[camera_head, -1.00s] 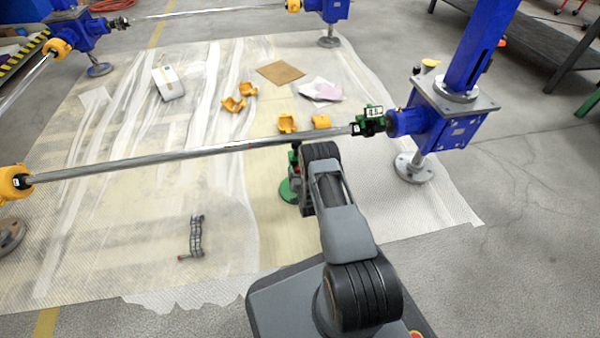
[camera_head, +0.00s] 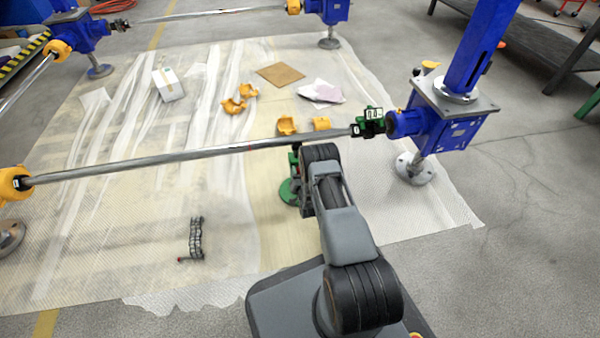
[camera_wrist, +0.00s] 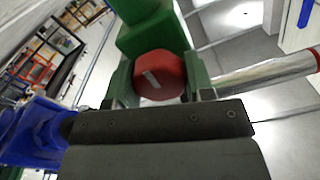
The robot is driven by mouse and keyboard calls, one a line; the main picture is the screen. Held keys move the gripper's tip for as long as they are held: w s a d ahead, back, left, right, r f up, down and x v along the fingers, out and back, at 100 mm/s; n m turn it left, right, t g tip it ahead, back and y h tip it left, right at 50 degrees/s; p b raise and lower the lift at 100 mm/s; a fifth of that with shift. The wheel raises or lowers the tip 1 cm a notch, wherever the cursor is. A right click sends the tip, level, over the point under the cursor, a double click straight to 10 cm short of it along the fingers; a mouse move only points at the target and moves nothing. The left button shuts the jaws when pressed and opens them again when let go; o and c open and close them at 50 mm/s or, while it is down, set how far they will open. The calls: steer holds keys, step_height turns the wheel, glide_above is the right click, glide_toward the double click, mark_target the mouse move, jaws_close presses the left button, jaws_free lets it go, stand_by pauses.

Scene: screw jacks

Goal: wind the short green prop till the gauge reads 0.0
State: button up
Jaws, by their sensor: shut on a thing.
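The short green prop (camera_head: 288,191) stands on a round green foot on the sheeted floor, under the long silver shaft (camera_head: 200,155). My arm hides much of it in the head view. In the wrist view, the green body (camera_wrist: 152,35) fills the top middle, with a red knob (camera_wrist: 160,75) bearing a white mark below it. My gripper (camera_wrist: 160,80) is shut on the red knob, one finger on each side. A green and black device (camera_head: 369,122), perhaps the gauge, sits at the shaft's right end; I cannot read a number on it.
A blue jack (camera_head: 440,125) on a round grey foot stands right of the shaft. A yellow coupling (camera_head: 14,182) holds its left end. Yellow shells (camera_head: 287,125), a brown sheet (camera_head: 280,74), a white box (camera_head: 168,84) and a black chain (camera_head: 196,238) lie on the sheeting.

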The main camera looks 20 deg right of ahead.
steer(key=shift+m, duration=0.3)
steer(key=o, duration=0.9)
steer(key=s+a+p, duration=0.1)
steer(key=s, duration=0.3)
steer(key=s+a+p, duration=0.1)
steer(key=s+p, duration=0.1)
steer(key=s, duration=0.3)
steer(key=s+p, duration=0.2)
steer(key=s, duration=0.2)
steer(key=shift+s+a, duration=0.35)
steer(key=shift+a, duration=0.05)
stand_by(0.8)
